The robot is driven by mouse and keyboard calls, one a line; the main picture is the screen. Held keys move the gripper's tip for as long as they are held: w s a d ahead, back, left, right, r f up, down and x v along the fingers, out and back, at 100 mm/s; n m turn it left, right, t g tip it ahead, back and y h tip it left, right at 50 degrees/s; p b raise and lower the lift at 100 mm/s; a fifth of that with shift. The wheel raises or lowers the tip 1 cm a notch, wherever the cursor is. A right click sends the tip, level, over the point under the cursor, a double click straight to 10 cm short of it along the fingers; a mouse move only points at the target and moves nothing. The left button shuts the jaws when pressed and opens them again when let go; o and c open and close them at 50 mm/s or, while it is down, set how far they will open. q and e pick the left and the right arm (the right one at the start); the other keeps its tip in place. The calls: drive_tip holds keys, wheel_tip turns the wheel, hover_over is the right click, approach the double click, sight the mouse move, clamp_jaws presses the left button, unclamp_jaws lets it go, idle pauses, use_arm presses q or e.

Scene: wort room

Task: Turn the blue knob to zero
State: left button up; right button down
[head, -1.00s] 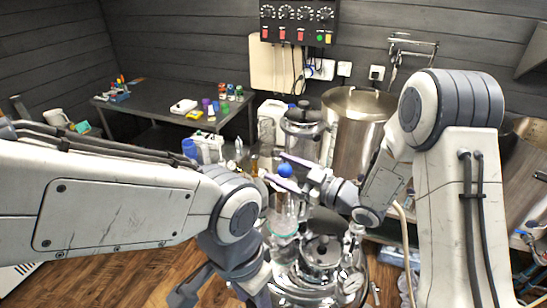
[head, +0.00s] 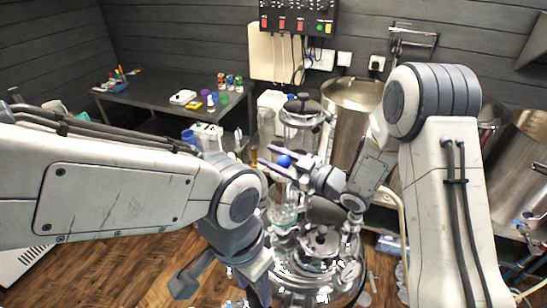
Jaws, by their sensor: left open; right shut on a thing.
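The blue knob (head: 284,161) is a small round blue cap on top of a clear glass and metal fitting, near the middle of the head view. My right gripper (head: 279,160) reaches in from the right with its two pale purple fingers on either side of the knob. It is shut on the knob, which shows between the fingers. Any scale or mark for zero is too small to see. My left gripper (head: 218,290) is low in the picture, open and empty, apart from the knob and pointing down over the floor.
A shiny steel vessel (head: 290,276) stands below the knob. A steel pot (head: 346,110) and a lidded glass container (head: 301,130) stand behind it. A dark side table (head: 150,112) holds several small items at the left. Wooden floor (head: 140,270) is free at lower left.

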drive_tip(key=shift+s+a+f+n+g+y+b, duration=0.1)
drive_tip(key=shift+s+n+g+y+b, duration=0.1)
drive_tip(key=shift+n+g+y+b, duration=0.9)
drive_tip(key=shift+s+a+n+g+b, duration=0.1)
drive_tip(key=shift+s+n+g+b, duration=0.1)
drive_tip(key=shift+n+g, duration=0.65)
drive_tip(key=shift+s+d+n+g+b, duration=0.15)
drive_tip(key=shift+n+g+b, duration=0.15)
drive_tip(key=shift+g, duration=1)
drive_tip(key=shift+s+a+n+g+b, duration=0.2)
drive_tip(key=shift+n+g, duration=0.45)
drive_tip(key=shift+g, duration=0.4)
drive_tip(key=shift+c, duration=2.1)
unclamp_jaws()
